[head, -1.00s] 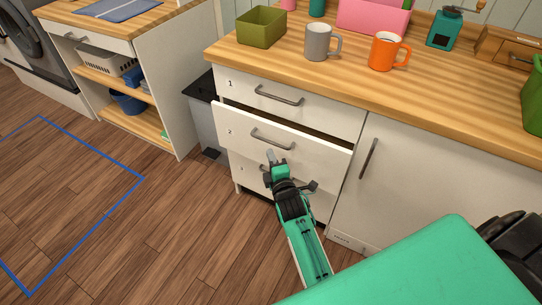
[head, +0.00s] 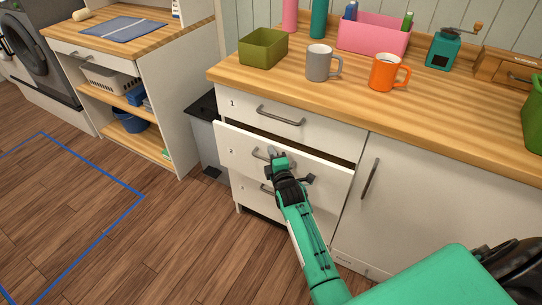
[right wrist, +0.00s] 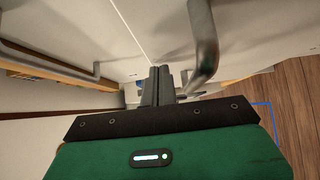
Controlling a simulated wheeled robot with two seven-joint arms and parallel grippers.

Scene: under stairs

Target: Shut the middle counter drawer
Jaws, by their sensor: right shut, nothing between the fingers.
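The middle counter drawer (head: 238,143), white and labelled 2, stands partly open; a dark gap shows above its front. Its grey bar handle (head: 258,153) is partly hidden by my right gripper. My right gripper (head: 277,159) is shut and empty, at the front of this drawer beside the handle. In the right wrist view, the shut fingers (right wrist: 158,86) point at the white front, with a grey bar handle (right wrist: 203,45) close on their right. I cannot tell whether the fingertips touch the front. My left gripper is not in view.
The top drawer (head: 245,104), labelled 1, is shut above, and a lower drawer (head: 240,185) is below. A cabinet door (head: 400,205) is on the right. Mugs and boxes stand on the wooden counter (head: 300,88). A dark-lidded bin (head: 205,135) stands left; the floor there is clear.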

